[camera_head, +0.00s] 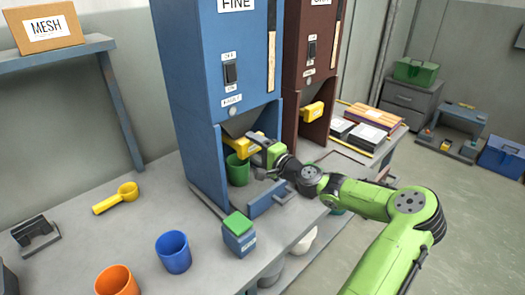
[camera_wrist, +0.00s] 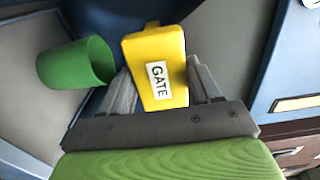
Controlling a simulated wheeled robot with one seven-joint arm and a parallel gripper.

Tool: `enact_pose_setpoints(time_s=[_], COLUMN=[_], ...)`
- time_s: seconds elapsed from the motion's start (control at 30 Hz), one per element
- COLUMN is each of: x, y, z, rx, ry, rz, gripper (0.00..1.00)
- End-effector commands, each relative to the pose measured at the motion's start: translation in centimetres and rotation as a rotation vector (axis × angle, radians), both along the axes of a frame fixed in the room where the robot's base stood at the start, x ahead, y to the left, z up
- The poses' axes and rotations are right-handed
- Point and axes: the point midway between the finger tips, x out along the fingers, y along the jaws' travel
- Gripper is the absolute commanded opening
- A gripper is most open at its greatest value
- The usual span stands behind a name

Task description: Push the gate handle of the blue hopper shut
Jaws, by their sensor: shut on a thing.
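The blue hopper (camera_head: 187,70), labelled FINE, stands on the bench in the head view. Its yellow gate handle (camera_head: 235,142) sticks out below the hopper's chute. In the wrist view the gate handle (camera_wrist: 155,65), labelled GATE, lies between my two fingers. My gripper (camera_head: 258,147) is at the hopper's open bay; in the wrist view the gripper (camera_wrist: 160,88) is shut on the handle. A green cup (camera_head: 237,170) stands in the bay below the handle, and the cup (camera_wrist: 78,63) also shows left of the handle in the wrist view. How far the gate is open cannot be told.
A brown hopper (camera_head: 300,85) with its own yellow handle (camera_head: 312,111) stands right of the blue one.

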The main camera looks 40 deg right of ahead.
Motion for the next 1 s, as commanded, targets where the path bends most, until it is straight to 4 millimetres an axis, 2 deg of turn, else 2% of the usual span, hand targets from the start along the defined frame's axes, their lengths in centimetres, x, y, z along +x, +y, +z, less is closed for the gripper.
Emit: enact_pose_setpoints(time_s=[0.1, 0.33, 0.37, 0.5, 0.8, 0.87, 1.0], x=[0.7, 0.7, 0.7, 0.7, 0.3, -0.4, -3.9], y=[0.0, 0.0, 0.0, 0.0, 0.0, -0.1, -0.3], z=[0.0, 0.0, 0.0, 0.0, 0.0, 0.0, 0.1], rx=[-0.001, -0.001, -0.002, -0.001, -0.001, -0.002, 0.000], ry=[0.001, -0.002, -0.002, -0.001, 0.001, 0.001, 0.003], rz=[-0.001, -0.003, -0.003, -0.002, -0.002, -0.003, -0.006], gripper=[0.08, 0.08, 0.66, 0.84, 0.84, 0.84, 0.84])
